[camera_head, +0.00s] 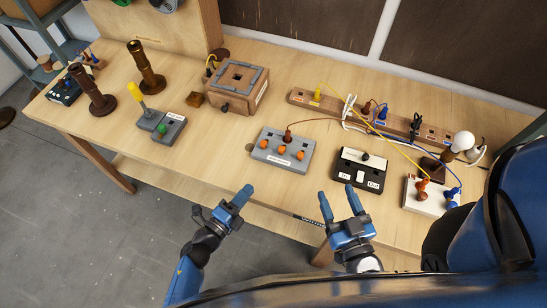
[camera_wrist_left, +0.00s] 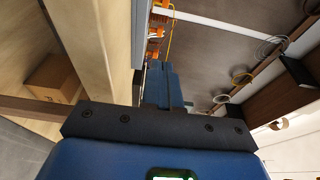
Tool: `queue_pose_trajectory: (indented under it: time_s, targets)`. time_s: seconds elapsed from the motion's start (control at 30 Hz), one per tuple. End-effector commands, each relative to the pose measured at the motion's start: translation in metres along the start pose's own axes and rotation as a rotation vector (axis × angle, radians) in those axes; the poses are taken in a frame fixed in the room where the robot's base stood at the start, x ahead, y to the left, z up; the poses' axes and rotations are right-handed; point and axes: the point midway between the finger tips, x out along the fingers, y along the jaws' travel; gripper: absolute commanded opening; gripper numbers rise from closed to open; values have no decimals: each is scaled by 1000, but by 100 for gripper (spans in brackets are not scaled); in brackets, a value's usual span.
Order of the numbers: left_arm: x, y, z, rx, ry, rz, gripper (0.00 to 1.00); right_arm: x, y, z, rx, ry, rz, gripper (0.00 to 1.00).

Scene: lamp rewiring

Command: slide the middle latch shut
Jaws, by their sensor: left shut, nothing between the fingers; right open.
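A grey box (camera_head: 276,160) with a row of orange latch knobs lies near the table's front edge. The middle latch (camera_head: 282,150) is the centre knob; whether it is open or shut is too small to tell. A brown cord plugs into the box's back. In the left wrist view, the grey box (camera_wrist_left: 140,30) and some orange knobs (camera_wrist_left: 155,38) show beyond my fingers, seen edge-on. My left gripper (camera_head: 243,192) is shut and empty, in front of and below the box, apart from it. My right gripper (camera_head: 338,203) is open and empty, in front of the table edge.
A black switch box (camera_head: 348,180) stands right of the grey box. A white box (camera_head: 411,194) with plugs and a bulb (camera_head: 463,141) are further right. A wooden strip (camera_head: 335,107) with cables lies behind. A wooden box (camera_head: 238,88) and a grey pedal (camera_head: 172,131) stand left.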

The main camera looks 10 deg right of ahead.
Motion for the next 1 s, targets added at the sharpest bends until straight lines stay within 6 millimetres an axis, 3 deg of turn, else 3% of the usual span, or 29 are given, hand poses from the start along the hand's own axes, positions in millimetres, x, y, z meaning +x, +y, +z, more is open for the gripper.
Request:
queue_pose_trajectory:
  time_s: [0.27,0.8,1.0]
  targets:
    - [15,-1,0,0,3,-2,0,0,0,-2,0,0,0,61]
    - [107,-1,0,-2,1,-2,0,0,0,-6,0,0,0,61]
    - [130,0,0,-3,0,-1,0,0,0,-6,0,0,0,61]
